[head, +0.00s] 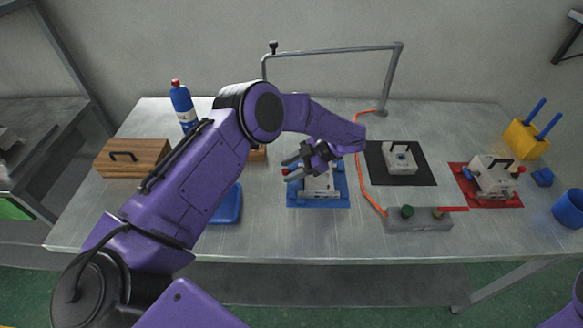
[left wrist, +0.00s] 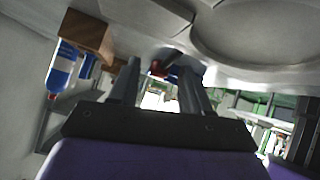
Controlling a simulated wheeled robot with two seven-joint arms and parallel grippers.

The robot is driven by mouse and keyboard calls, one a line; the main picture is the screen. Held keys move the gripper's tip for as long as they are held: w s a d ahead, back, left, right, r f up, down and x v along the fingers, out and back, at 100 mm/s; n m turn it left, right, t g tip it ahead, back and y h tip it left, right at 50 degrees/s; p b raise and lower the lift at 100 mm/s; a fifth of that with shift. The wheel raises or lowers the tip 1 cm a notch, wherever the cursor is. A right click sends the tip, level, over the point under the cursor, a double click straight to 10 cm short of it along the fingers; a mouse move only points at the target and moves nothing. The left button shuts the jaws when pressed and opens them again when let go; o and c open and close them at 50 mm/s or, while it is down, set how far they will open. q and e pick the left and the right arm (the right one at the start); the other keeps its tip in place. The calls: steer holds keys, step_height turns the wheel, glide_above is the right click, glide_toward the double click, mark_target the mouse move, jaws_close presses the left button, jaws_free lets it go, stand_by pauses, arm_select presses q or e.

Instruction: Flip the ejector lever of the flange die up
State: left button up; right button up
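A grey metal die (head: 319,186) sits on a blue plate (head: 319,202) at the middle of the table, partly hidden by my left gripper. A small red knob (head: 285,171) shows at its left, by the fingertips; a red part (left wrist: 158,68) also shows between the fingers in the left wrist view. My left gripper (head: 289,167) is over this die with its fingers apart; the left wrist view shows them apart too (left wrist: 158,88). I cannot tell whether they touch the knob. My right gripper is out of view. Which die is the flange die is not clear.
Another die (head: 400,161) sits on a black mat (head: 419,178). A third die (head: 492,175) with a red knob sits on a red mat (head: 487,201). A grey block (head: 418,220) with an orange hose stands in front. A wooden box (head: 132,160) and blue bottle (head: 183,106) are at left.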

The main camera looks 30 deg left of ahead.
arm_select(q)
steer(key=b+v, duration=0.3)
steer(key=v, duration=0.7)
steer(key=shift+d, duration=0.15)
steer(key=shift+w+r, duration=0.1)
steer(key=shift+r, duration=0.05)
steer(key=shift+d, duration=0.1)
